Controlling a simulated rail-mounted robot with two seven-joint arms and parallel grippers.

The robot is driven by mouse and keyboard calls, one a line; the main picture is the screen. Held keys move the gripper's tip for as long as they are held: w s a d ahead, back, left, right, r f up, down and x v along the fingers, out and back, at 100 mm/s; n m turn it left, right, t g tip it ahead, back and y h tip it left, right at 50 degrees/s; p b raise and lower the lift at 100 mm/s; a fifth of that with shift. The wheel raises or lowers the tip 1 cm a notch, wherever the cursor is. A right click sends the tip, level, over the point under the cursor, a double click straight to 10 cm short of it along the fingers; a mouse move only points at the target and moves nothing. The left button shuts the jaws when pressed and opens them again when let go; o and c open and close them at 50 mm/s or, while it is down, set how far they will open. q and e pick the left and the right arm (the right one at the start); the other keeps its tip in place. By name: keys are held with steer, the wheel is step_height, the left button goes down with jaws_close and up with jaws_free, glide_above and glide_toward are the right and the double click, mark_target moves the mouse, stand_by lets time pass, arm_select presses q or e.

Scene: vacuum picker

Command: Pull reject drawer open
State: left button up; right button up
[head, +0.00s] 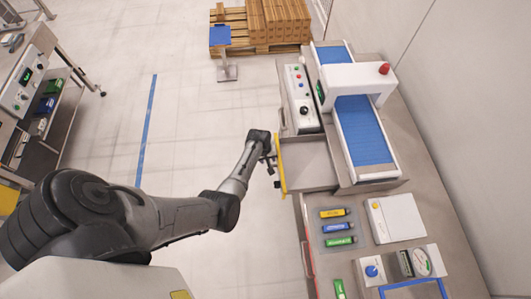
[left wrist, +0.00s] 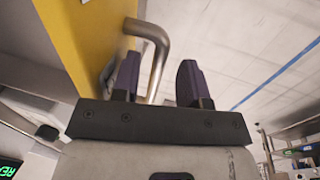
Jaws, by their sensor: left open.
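The reject drawer (head: 305,162) is a grey tray with a yellow front panel (head: 281,165). It stands out to the left from beside the conveyor machine, and its inside looks empty. In the left wrist view, the yellow front (left wrist: 85,35) carries a bent metal handle (left wrist: 158,50). My left gripper (head: 271,163) is at the outer side of the yellow front. My right gripper is not in view.
A blue-belted conveyor (head: 363,130) and a control box (head: 300,98) stand behind the drawer. Coloured packs (head: 337,227) and a white scale (head: 396,218) lie on the bench nearer me. The floor left of the drawer is clear, with a blue line (head: 147,128).

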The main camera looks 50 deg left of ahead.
arm_select(q)
step_height(320, 180, up, 13)
steer(key=s+a, duration=0.1)
steer(key=s, duration=0.1)
steer(key=shift+a+r+p, duration=0.15)
steer(key=shift+p, duration=0.25)
steer(key=shift+s, duration=0.1)
stand_by(0.5)
